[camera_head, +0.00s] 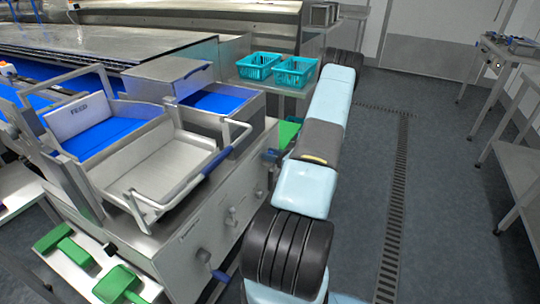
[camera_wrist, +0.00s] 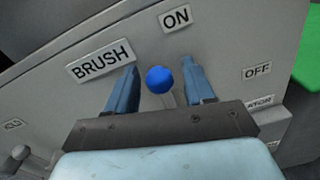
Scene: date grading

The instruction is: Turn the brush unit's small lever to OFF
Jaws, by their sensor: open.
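The brush unit's small lever shows in the wrist view as a round blue knob (camera_wrist: 159,80) on a short pale stem. The knob lies on the ON label's side, away from the OFF label (camera_wrist: 256,70). The ON label (camera_wrist: 176,18) is above it and the BRUSH label (camera_wrist: 101,60) to its left. My gripper (camera_wrist: 160,63) is open, one blue finger on each side of the knob, with visible gaps on both sides. The lever's base is hidden behind my gripper. In the head view my arm hides the lever, and I cannot make out my fingers clearly.
The grey machine (camera_head: 215,222) with other levers on its front stands left of my arm. Two teal baskets (camera_head: 296,72) sit on a shelf behind. A green surface (camera_wrist: 309,55) is close at right in the wrist view. The floor (camera_head: 445,190) at right is clear.

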